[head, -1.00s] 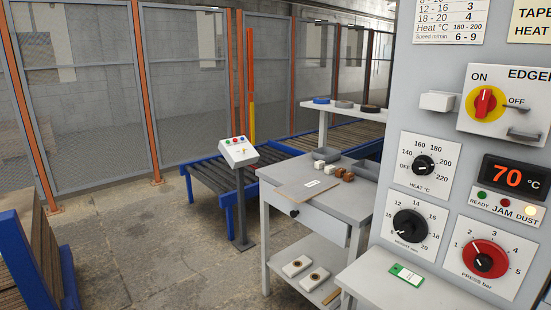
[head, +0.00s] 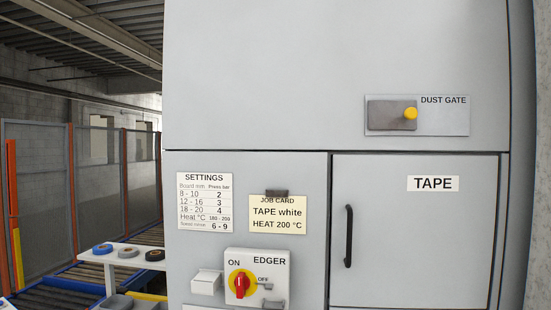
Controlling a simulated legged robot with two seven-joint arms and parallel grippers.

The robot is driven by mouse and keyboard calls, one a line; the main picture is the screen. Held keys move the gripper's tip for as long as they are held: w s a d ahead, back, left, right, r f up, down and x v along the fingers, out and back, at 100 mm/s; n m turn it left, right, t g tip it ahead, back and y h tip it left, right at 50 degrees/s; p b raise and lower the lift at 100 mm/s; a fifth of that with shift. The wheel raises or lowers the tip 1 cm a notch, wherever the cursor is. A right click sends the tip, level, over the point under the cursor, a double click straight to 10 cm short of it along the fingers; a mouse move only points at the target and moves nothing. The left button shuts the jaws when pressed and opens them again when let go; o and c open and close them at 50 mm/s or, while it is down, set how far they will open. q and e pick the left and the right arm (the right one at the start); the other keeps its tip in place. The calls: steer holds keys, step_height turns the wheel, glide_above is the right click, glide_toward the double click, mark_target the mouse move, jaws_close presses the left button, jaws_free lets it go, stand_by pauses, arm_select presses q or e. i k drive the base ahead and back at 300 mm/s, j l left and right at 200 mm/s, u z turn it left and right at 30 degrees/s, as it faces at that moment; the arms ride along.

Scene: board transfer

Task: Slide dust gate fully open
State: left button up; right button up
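The dust gate (head: 388,115) is a dark grey sliding plate with a yellow knob (head: 410,113) near its right edge. It sits at the left end of a light grey backing plate (head: 450,122) labelled DUST GATE, high on the grey machine cabinet (head: 260,70). The right part of the backing plate is bare. Neither of my grippers shows in the head view.
Below the gate is a TAPE door (head: 420,250) with a black vertical handle (head: 348,236). To its left are a settings card (head: 205,201), a job card (head: 277,215) and the EDGER switch (head: 240,284). A shelf with tape rolls (head: 128,252) stands at lower left.

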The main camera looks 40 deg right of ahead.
mark_target(382, 115)
steer(key=l+z, duration=0.55)
steer(key=z, duration=0.25)
steer(key=i+l+z, duration=0.15)
steer(key=z, duration=0.3)
steer(key=i+l+z, duration=0.1)
steer(key=l+z, duration=0.3)
